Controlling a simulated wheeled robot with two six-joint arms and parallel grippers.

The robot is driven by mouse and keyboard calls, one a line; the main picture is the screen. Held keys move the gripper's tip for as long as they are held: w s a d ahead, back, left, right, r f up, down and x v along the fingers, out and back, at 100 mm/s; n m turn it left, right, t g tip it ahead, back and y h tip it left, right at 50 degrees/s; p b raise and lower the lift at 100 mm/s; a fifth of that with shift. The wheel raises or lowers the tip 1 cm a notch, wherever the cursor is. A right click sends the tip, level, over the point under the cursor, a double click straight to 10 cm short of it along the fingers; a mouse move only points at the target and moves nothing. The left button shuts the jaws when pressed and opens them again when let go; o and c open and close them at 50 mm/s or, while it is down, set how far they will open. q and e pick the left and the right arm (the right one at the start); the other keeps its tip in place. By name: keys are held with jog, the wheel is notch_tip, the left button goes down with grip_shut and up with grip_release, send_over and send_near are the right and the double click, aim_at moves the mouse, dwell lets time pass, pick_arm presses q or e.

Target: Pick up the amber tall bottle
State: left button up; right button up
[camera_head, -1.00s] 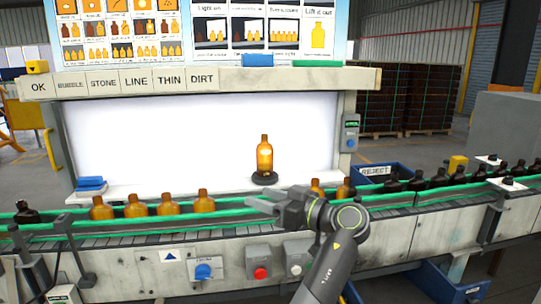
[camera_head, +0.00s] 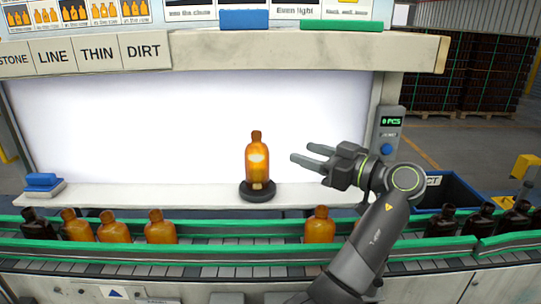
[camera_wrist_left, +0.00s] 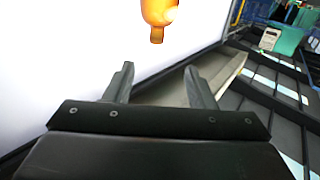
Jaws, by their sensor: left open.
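The amber tall bottle (camera_head: 257,163) stands upright on a round black stand (camera_head: 257,191) on the white ledge, in front of the lit white panel. My left gripper (camera_head: 307,156) is to the right of the bottle in the head view, its open fingers pointing left towards it, with a gap between. In the left wrist view the bottle (camera_wrist_left: 159,18) shows at the top edge with its neck pointing down, partly cut off, beyond the fingertips. The space between the fingers (camera_wrist_left: 160,70) is empty there. My right gripper is not in view.
A conveyor with green rails (camera_head: 215,226) carries several amber and dark bottles in front of the ledge. A counter box (camera_head: 389,135) is mounted on the post at the right. A blue bin (camera_head: 448,190) stands behind my arm.

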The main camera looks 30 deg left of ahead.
aim_at(261, 136)
pick_arm(q)
jog(key=a+p, duration=0.1)
jog(key=a, duration=0.3)
jog(key=w+a+p, duration=0.1)
jog(key=a+p, duration=0.1)
jog(key=a, duration=0.2)
jog(key=w+a+p, duration=0.1)
jog(key=a+p, duration=0.1)
jog(key=a, duration=0.2)
jog(key=shift+w+r, duration=0.1)
jog(key=shift+r, duration=0.05)
jog(key=a, duration=0.1)
jog(key=a+p, duration=0.1)
jog(key=a, duration=0.1)
jog(key=a+p, duration=0.1)
jog(key=a, duration=0.1)
jog(key=shift+w, duration=0.3)
jog(key=shift+a, duration=0.25)
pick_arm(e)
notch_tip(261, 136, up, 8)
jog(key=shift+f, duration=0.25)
pick_arm(q)
jog(key=shift+d, duration=0.1)
jog(key=shift+c, duration=0.3)
jog(key=c, duration=1)
grip_shut()
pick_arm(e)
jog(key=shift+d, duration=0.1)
